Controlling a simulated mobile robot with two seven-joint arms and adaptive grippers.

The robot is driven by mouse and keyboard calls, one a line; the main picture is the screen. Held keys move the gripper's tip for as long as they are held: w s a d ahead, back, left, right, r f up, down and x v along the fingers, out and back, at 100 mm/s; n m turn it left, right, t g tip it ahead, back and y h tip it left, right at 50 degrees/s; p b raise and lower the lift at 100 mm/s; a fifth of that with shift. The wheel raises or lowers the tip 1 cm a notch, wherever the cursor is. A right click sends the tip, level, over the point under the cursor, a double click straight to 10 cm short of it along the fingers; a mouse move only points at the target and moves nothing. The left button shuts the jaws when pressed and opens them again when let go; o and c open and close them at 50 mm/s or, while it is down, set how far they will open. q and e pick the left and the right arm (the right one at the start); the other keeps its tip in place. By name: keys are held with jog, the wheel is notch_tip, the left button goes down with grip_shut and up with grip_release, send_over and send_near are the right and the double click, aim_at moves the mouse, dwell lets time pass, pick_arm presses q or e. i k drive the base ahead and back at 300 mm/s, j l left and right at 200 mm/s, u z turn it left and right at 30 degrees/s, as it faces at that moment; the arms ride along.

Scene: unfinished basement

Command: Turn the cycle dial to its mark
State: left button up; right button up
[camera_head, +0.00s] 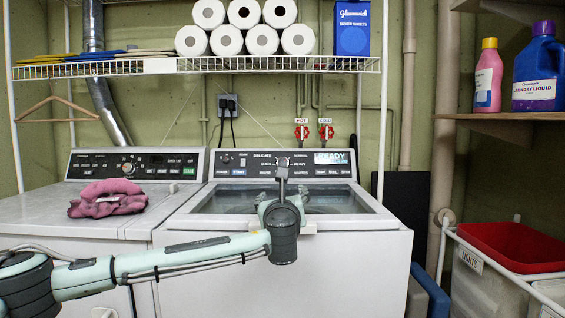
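The cycle dial (282,161) is a small round knob at the middle of the washer's dark control panel (237,170), with cycle words such as "DELICATE" printed around it. Its lower part is hidden, and I cannot read where it points or make out its mark. My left gripper (282,174) reaches over the washer lid toward the panel, its tip just in front of or at the dial. I cannot tell whether it touches the dial, nor whether its fingers are open or shut. My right gripper is not in view.
A lit display (332,158) reads "READY". A dryer (85,212) with pink cloth (107,198) on top stands at left. A wire shelf (140,67) with paper rolls hangs above. A bin with a red rim (505,245) and a wooden shelf (500,118) are at right.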

aim_at(281, 161)
jog(key=i, duration=1.45)
